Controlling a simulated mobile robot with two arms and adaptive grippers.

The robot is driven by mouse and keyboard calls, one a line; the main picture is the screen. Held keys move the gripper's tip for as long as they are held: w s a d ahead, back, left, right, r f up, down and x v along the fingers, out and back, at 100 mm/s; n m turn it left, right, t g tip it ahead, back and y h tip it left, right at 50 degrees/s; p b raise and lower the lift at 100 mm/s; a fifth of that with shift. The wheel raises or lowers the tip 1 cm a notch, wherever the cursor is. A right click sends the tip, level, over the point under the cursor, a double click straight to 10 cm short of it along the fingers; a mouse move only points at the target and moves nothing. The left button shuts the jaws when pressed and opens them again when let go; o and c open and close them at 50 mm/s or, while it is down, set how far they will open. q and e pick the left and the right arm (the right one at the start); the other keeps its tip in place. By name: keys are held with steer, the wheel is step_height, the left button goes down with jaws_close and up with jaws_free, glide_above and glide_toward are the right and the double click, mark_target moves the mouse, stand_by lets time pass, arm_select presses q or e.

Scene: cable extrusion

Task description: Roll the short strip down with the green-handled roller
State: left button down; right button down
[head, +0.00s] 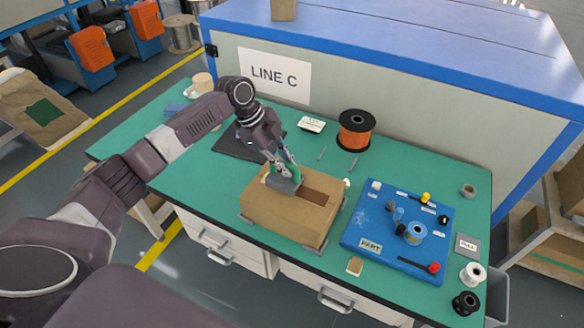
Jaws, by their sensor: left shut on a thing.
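My left gripper (283,172) reaches down over the cardboard box (285,220) and is shut on the green-handled roller (284,187). The roller's grey head is at the top of the box, and part of its green handle shows between the fingers. I cannot tell whether the head touches the box. A darker brown patch (318,196), perhaps the short strip, shows on the box top just right of the roller. The roller and gripper hide part of that top. My right gripper is out of view.
The box stands on a green bench. A blue board (375,238) with small parts lies to its right, and an orange cable spool (356,130) stands behind. A dark mat (235,145) lies behind left. Small spools (472,274) stand near the right edge.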

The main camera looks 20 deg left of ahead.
arm_select(q)
steer(key=shift+s+a+f, duration=0.1)
steer(key=shift+f, duration=0.1)
steer(key=shift+a, duration=0.1)
steer(key=shift+a, duration=0.2)
steer(key=shift+a+r, duration=0.2)
steer(key=shift+a, duration=1.35)
steer(key=shift+w, duration=0.2)
